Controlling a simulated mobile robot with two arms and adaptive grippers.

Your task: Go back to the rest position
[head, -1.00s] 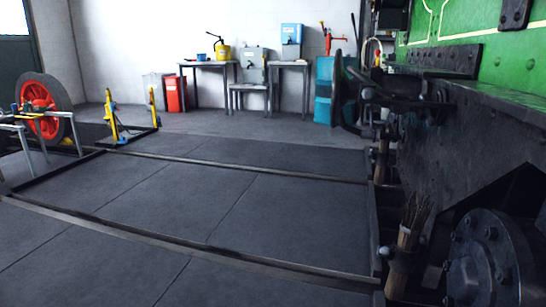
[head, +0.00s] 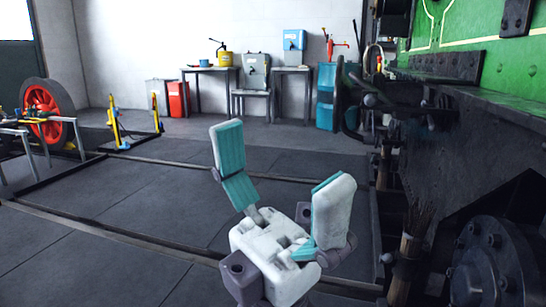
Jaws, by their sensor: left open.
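My left gripper (head: 278,196) is in the lower middle of the head view. It has a white body and two white fingers with teal pads. The fingers stand apart and point up, with nothing between them. It is in front of the dark floor, left of the locomotive. My right gripper does not show in the head view.
The green and black locomotive (head: 470,140) fills the right side, with a broom-like brush (head: 408,250) low beside it. A red wheel (head: 45,108) and yellow stands (head: 114,122) are at the left. Tables (head: 209,70) and a teal cabinet (head: 327,98) stand at the back wall. The middle floor is open.

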